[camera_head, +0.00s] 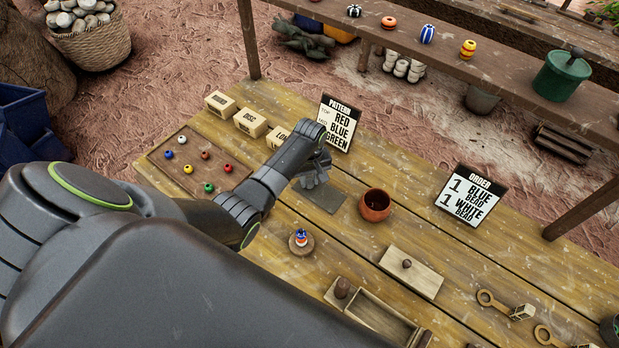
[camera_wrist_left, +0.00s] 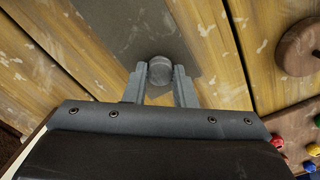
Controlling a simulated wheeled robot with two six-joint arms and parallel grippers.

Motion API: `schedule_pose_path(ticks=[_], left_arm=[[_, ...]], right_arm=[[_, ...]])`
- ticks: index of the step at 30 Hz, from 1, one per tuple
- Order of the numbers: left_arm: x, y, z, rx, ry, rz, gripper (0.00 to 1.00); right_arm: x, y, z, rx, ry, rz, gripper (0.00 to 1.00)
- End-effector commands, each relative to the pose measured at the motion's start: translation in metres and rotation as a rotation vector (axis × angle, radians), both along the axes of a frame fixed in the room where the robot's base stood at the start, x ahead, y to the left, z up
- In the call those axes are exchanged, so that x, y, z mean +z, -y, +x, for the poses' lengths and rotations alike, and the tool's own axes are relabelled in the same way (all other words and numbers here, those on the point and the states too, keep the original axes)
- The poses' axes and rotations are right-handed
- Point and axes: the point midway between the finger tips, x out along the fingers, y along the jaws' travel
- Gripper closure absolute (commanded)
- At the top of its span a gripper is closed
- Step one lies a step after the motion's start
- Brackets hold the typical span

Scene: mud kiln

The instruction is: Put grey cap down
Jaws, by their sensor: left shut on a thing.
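My left gripper (camera_head: 318,172) reaches in from the left over the grey mat (camera_head: 325,199) on the wooden table. In the left wrist view, the fingers of the left gripper (camera_wrist_left: 160,84) are shut on the small round grey cap (camera_wrist_left: 159,68), which sits between the fingertips. The same mat (camera_wrist_left: 145,28) lies below and beyond it. In the head view the cap is mostly hidden by the gripper. I cannot tell whether the cap touches the mat. My right gripper is not in view.
A brown pot (camera_head: 376,205) stands right of the mat. A pattern sign (camera_head: 340,122) stands behind it; an order sign (camera_head: 470,197) is at right. A bead tray (camera_head: 160,158) lies left. A striped bead on a wooden disc (camera_head: 301,249) and a knobbed lid (camera_head: 425,277) are in front.

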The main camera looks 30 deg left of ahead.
Motion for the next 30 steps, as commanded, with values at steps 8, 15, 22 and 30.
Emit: schedule_pose_path(ticks=[8, 15, 22, 30], left_arm=[[-0.003, 0.0, 0.0, 0.0, 0.001, -0.001, 0.6], [-0.003, 0.0, 0.0, 0.0, -0.001, -0.001, 0.54], [0.006, 0.0, 0.001, 0.0, 0.002, -0.001, 0.54], [0.051, 0.0, 0.001, -0.001, 0.004, -0.001, 0.54]], right_arm=[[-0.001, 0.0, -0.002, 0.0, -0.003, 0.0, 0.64], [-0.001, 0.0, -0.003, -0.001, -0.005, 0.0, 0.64], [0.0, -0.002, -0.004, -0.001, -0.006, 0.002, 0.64], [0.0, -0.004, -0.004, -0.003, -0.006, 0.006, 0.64]])
